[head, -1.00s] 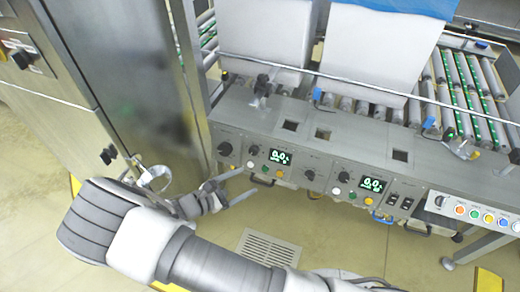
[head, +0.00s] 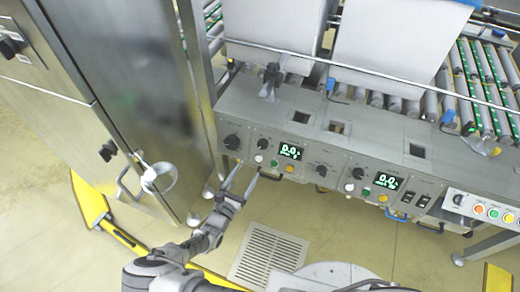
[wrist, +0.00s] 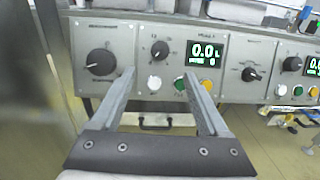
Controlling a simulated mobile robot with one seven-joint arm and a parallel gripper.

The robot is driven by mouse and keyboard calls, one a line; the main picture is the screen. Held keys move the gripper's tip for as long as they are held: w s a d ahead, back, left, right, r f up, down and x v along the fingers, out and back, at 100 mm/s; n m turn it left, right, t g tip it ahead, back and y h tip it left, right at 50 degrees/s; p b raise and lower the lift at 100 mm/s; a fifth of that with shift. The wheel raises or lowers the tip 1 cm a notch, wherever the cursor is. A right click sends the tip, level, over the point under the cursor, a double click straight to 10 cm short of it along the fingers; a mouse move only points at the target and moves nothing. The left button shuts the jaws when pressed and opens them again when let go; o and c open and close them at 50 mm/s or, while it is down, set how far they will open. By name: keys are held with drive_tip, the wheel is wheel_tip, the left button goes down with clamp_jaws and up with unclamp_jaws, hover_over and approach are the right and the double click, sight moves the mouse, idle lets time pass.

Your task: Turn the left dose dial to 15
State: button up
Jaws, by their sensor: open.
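On the left part of the grey control panel, a small black dial (wrist: 160,48) ringed by numerals sits left of a lit display (wrist: 205,53) reading 0.0. The same small dial (head: 262,143) shows in the head view. A larger black knob (wrist: 101,62) is further left; the labels are too small to tell surely which is the dose dial. My gripper (wrist: 159,76) is open and empty, its fingers pointing at the panel, below the small dial and apart from it. In the head view my gripper (head: 242,173) is just in front of the panel's lower edge.
A white button (wrist: 154,82), a green button and a yellow button lie under the dial and display. A second group with its own 0.0 display (head: 388,181) is to the right. A steel cabinet (head: 120,90) stands left; a handle (wrist: 160,121) is below the panel.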

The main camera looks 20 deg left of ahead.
sight(262, 146)
drive_tip(key=w, duration=0.4)
drive_tip(key=w+d+b, duration=0.1)
drive_tip(key=w, duration=0.7)
drive_tip(key=shift+d, duration=0.35)
clamp_jaws()
